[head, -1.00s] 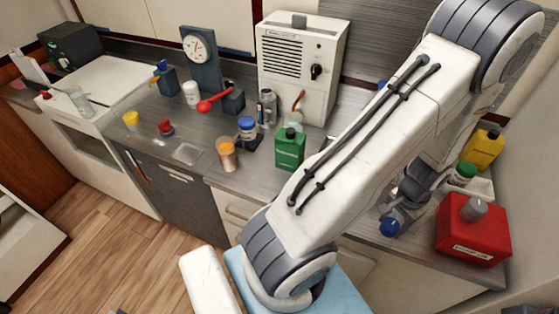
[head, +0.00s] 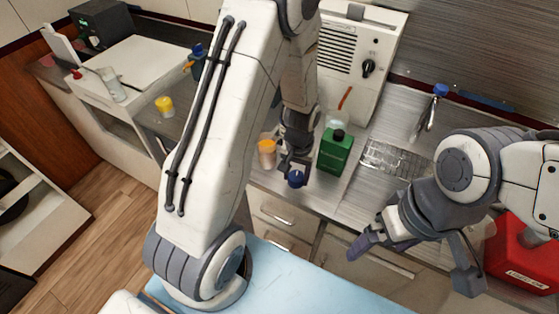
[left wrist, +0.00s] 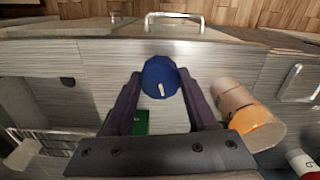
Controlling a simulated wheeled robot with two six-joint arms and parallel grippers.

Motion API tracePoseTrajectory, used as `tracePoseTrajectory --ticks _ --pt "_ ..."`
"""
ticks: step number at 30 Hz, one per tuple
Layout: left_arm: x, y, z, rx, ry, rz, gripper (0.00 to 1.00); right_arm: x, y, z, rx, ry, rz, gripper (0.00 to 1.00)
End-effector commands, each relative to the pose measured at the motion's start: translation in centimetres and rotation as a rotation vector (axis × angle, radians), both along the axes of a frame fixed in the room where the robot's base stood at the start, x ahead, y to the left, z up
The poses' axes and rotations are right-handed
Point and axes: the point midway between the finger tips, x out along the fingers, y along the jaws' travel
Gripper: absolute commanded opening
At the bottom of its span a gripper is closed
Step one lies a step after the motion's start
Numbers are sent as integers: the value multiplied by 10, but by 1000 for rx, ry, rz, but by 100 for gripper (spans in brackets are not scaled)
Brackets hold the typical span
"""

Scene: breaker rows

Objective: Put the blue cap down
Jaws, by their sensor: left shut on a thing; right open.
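My left gripper (head: 292,166) is shut on the blue cap (head: 296,179), near the counter's front edge. In the left wrist view the cap (left wrist: 160,76) sits between the two fingertips, with a small pale mark on it. I cannot tell whether it touches the counter (left wrist: 95,65). A green bottle (head: 336,150) with a black cap stands just right of the gripper. An orange-and-white jar (head: 267,152) stands to its left and shows close beside the right finger in the left wrist view (left wrist: 252,122). My right gripper (head: 412,258) is open and empty, in front of the counter.
A wire rack (head: 395,160) lies right of the green bottle. A white machine (head: 360,65) stands behind it. A red canister (head: 522,255) is at the far right, partly behind my right arm. A yellow-capped jar (head: 165,106) is at the left. My left arm hides part of the counter.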

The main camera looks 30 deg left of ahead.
Motion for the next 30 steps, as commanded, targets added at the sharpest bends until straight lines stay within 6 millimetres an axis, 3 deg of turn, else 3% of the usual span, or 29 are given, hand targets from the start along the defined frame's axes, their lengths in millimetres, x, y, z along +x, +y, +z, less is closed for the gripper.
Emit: tracePoseTrajectory --ticks 8,18,25,30 --pt "8 -43 24 -4 -9 514 9 0 0 -35 0 0 1 98" --pt "-4 -86 63 -4 -4 1152 9 0 0 -65 0 0 1 98" --pt "-9 -91 72 1 1 1318 9 0 0 -68 0 0 2 98" --pt "2 -64 57 6 4 1335 9 0 0 -63 0 0 1 98"
